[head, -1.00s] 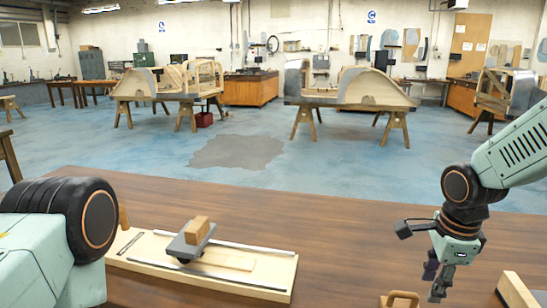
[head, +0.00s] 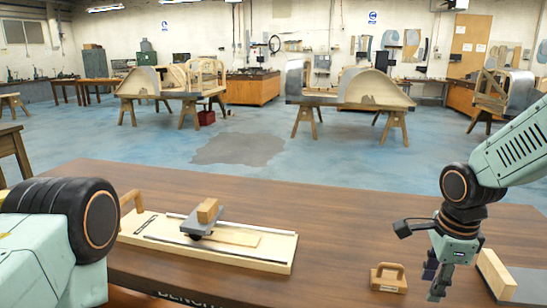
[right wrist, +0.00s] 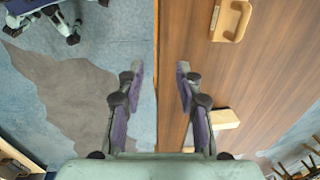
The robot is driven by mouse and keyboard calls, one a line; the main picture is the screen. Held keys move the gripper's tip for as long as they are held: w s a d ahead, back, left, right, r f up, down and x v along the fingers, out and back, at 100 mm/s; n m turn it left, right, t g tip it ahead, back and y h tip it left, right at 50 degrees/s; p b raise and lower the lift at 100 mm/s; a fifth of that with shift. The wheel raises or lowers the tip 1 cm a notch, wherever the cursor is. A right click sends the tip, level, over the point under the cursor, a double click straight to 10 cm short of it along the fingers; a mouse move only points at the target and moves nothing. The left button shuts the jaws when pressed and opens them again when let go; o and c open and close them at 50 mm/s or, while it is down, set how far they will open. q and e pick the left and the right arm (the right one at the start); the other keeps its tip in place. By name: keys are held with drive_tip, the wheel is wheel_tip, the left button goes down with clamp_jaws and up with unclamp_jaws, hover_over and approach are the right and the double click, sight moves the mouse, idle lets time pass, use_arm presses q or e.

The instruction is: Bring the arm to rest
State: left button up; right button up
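My right arm (head: 506,158) comes in from the right in the head view. Its gripper (head: 438,283) points down near the table's front edge, to the right of a wooden handle block (head: 388,277). In the right wrist view the two fingers of this gripper (right wrist: 159,75) stand well apart with nothing between them. Below them show the table edge and the floor. My left arm shows only as a large joint (head: 88,221) at the lower left. The left gripper is out of view.
A wooden table (head: 330,235) lies in front. On it a pale board (head: 270,262) with metal rails carries a grey sled with a wood block (head: 207,210). A wood piece on a grey plate (head: 497,275) stands at the right. Bodyframes on trestles (head: 350,95) stand behind.

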drive_tip(key=w+a+f+n+t+y, duration=0.1)
drive_tip(key=w+a+f+n+t, duration=0.2)
drive_tip(key=n, duration=0.6)
drive_tip(key=s+a+f+n+b, duration=0.1)
drive_tip(key=s+a+f+n, duration=0.3)
drive_tip(key=s+f+n, duration=0.4)
use_arm(q)
drive_tip(key=f+b, duration=0.2)
drive_tip(key=shift+s+d+f, duration=0.15)
drive_tip(key=shift+s+f, duration=0.15)
drive_tip(key=shift+f, duration=0.05)
use_arm(e)
drive_tip(key=s+f+n+g, duration=0.1)
drive_tip(key=s+f+g, duration=0.1)
drive_tip(key=s+f, duration=0.6)
drive_tip(key=s+f+n+g, duration=0.2)
drive_tip(key=s+f, duration=0.7)
drive_tip(key=s, duration=0.8)
drive_tip(key=shift+s+f+h, duration=0.15)
drive_tip(key=shift+f+h, duration=0.05)
drive_tip(key=shift+h, duration=0.2)
drive_tip(key=shift+a, duration=0.1)
